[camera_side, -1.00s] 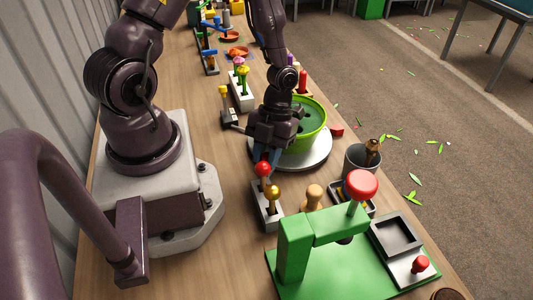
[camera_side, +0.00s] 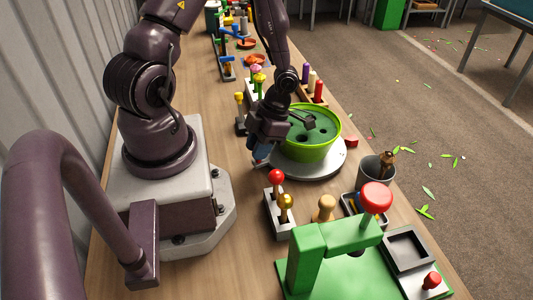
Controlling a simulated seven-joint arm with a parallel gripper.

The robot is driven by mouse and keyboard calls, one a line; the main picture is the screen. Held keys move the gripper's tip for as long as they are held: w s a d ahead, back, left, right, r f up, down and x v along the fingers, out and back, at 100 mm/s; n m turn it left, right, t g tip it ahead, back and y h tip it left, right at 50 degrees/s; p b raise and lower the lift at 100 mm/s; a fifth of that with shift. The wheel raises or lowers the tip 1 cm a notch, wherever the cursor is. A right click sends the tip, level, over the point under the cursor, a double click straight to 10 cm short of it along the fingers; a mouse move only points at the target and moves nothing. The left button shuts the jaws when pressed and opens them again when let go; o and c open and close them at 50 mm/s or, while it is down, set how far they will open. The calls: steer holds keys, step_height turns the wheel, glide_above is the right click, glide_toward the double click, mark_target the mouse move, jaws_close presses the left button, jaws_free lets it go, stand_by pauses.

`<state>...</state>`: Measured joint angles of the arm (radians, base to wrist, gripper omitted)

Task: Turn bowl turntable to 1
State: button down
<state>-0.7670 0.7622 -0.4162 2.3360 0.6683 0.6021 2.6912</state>
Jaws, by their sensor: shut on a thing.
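The bowl turntable is a pale round disc (camera_side: 318,170) on the table. A lime-green bowl (camera_side: 312,151) stands on it, with a dark green fill with holes in it and a dark grey piece across its back left part. My gripper (camera_side: 262,157) points down at the left edge of the turntable, beside the bowl. Its blue fingers are shut at the disc's edge. The part between them is small and mostly hidden by the fingers. Any position marks on the turntable cannot be made out.
A grey block with a red-ball lever (camera_side: 276,178) and a gold-ball lever (camera_side: 286,202) stands in front. A green press (camera_side: 335,240) with a red knob is nearer. Flower holders stand behind.

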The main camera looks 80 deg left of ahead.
steer(key=a+m+y, duration=0.1)
steer(key=a+m, duration=0.1)
steer(key=a, duration=0.1)
steer(key=a+m+y, duration=0.1)
steer(key=a+m, duration=0.1)
steer(key=m, duration=0.1)
steer(key=shift+w+a, duration=0.1)
steer(key=shift+a, duration=0.3)
steer(key=shift+w+a+m+y, duration=0.25)
steer(key=shift+a+m, duration=0.4)
steer(key=shift+m, duration=0.05)
steer(key=shift+w+a+m+y, duration=0.25)
steer(key=shift+a+m, duration=0.35)
steer(key=shift+m, duration=0.1)
steer(key=shift+t, duration=0.3)
steer(key=c, duration=0.9)
jaws_free()
steer(key=shift+c, duration=0.2)
